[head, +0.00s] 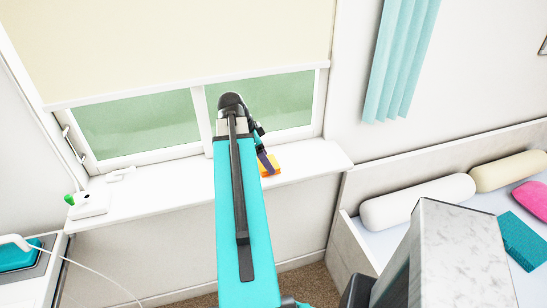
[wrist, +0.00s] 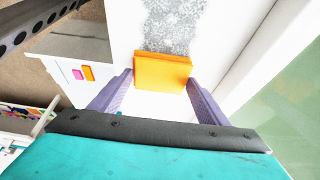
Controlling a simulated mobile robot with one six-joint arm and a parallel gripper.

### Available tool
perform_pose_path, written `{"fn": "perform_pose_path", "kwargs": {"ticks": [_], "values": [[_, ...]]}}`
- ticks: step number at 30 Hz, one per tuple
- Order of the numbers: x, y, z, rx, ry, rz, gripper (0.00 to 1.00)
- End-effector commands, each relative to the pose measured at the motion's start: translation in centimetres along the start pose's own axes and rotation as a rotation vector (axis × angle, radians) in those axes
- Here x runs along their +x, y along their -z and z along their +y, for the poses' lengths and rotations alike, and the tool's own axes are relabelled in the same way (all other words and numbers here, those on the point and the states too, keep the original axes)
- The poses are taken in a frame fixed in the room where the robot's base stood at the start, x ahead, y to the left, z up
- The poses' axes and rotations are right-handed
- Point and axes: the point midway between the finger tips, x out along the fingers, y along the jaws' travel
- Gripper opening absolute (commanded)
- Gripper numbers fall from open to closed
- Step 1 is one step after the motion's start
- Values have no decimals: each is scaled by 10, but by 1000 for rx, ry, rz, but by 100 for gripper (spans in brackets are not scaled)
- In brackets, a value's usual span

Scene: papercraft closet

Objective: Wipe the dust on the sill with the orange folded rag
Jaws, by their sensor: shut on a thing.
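The orange folded rag (head: 271,165) is at the right part of the white window sill (head: 175,198) in the head view. In the wrist view the rag (wrist: 163,72) sits between the two purple fingers of my gripper (wrist: 161,84), which is shut on it. The gripper (head: 264,161) is partly hidden behind my arm in the head view. A speckled grey dust patch (wrist: 175,24) lies on the sill just beyond the rag, and the rag's far edge meets or overlaps its near edge. I cannot tell whether the rag presses on the sill. I cannot make out the dust in the head view.
The window (head: 140,122) with a lowered cream blind (head: 170,45) rises behind the sill. A white box with a green piece (head: 90,203) stands at the sill's left end. A teal curtain (head: 400,60) hangs right. A bed with pillows (head: 418,201) is at lower right.

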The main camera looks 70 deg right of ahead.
Motion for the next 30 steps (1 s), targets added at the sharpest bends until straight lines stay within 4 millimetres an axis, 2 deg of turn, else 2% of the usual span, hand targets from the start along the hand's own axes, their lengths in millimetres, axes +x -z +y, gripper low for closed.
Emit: {"fn": "perform_pose_path", "kwargs": {"ticks": [4,19,30], "values": [[-2,-12,0,-3,-1,-7,48],[-3,-17,0,-4,-3,-9,48],[-12,-37,0,-5,-3,-9,48]]}}
